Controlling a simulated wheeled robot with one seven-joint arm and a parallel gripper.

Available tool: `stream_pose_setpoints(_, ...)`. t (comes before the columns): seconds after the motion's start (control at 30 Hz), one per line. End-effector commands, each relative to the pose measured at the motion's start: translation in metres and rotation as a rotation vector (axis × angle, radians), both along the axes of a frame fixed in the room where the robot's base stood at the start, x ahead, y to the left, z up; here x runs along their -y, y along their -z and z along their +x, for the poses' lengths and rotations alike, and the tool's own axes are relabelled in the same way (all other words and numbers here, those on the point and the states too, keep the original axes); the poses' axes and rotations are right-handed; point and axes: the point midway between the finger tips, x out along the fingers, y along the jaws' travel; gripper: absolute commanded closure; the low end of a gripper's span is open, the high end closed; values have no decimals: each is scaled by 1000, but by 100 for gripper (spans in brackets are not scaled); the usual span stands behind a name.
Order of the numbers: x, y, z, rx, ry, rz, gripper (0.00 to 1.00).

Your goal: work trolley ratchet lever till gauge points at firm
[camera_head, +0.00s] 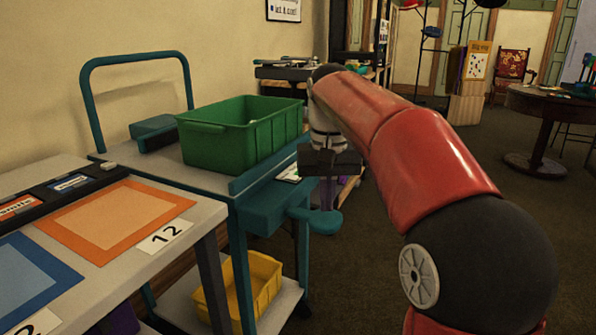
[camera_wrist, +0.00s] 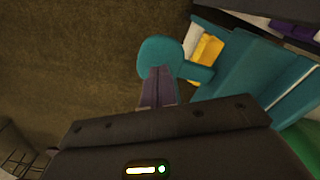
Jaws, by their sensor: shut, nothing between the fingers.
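The teal work trolley (camera_head: 236,225) stands left of centre in the head view. Its ratchet lever (camera_head: 318,221) sticks out from the near right corner and ends in a rounded paddle. The lever's paddle (camera_wrist: 160,52) also shows in the wrist view, beyond my fingertips. My gripper (camera_head: 327,200) points down over the paddle, with its purple fingers together and nothing between them. The fingers (camera_wrist: 157,76) overlap the paddle in the wrist view; I cannot tell if they touch it. I cannot make out a gauge face in either view.
A green crate (camera_head: 220,143) sits on the trolley top, and a yellow bin (camera_head: 262,284) on its lower shelf. A table with an orange-framed mat (camera_head: 159,198) stands close at left. The floor (camera_head: 330,290) right of the trolley is clear. A round table (camera_head: 535,140) stands farther right.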

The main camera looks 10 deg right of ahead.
Motion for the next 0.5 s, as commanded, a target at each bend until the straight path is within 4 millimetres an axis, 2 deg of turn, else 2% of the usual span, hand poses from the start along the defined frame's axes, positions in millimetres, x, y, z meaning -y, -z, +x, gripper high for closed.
stream_pose_setpoints(0.5,0,5,0,-1,0,0,100)
